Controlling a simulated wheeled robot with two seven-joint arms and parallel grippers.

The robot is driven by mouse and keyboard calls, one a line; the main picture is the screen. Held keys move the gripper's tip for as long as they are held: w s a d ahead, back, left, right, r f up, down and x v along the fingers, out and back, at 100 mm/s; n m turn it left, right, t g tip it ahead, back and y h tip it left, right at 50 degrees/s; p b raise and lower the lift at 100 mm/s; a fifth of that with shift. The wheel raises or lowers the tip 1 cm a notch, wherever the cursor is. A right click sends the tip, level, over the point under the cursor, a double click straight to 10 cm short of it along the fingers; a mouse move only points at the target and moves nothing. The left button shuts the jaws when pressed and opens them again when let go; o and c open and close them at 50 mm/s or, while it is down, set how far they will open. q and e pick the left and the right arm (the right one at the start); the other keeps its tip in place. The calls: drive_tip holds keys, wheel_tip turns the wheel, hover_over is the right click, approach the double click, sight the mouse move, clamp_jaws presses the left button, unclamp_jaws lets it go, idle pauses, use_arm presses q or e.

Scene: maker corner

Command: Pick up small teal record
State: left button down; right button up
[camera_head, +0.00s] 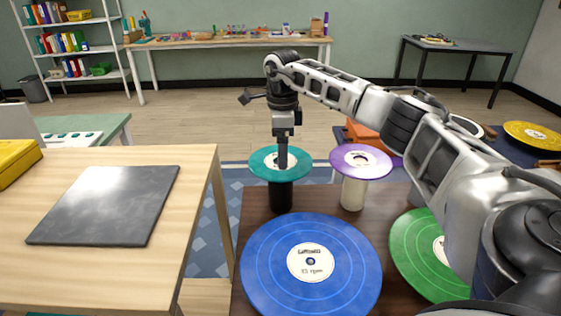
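The small teal record (261,164) with a pale label lies flat on top of a black stand (280,197) on the dark brown table. My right gripper (283,163) comes down over it from above, its fingers pointing down in front of the label. The fingers show as one narrow dark bar, so I cannot tell whether they are open or shut, or whether they touch the record. They hide part of the label. My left gripper is not in view.
A purple record (377,161) on a white stand (353,195) is close by on the right. A large blue record (270,265) and a green record (415,250) lie nearer. A light wood table (200,190) with a dark slab (105,205) stands left.

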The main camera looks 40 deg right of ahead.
sight(281, 172)
drive_tip(key=shift+s+a+f+p, duration=0.1)
drive_tip(key=shift+f+p, duration=0.2)
drive_tip(key=shift+f, duration=1.05)
drive_tip(key=shift+a+f+p, duration=0.1)
drive_tip(key=shift+f+p, duration=0.15)
drive_tip(key=shift+f, duration=1.1)
drive_tip(key=shift+f, duration=0.1)
drive_tip(key=shift+c, duration=0.3)
drive_tip(key=c, duration=1)
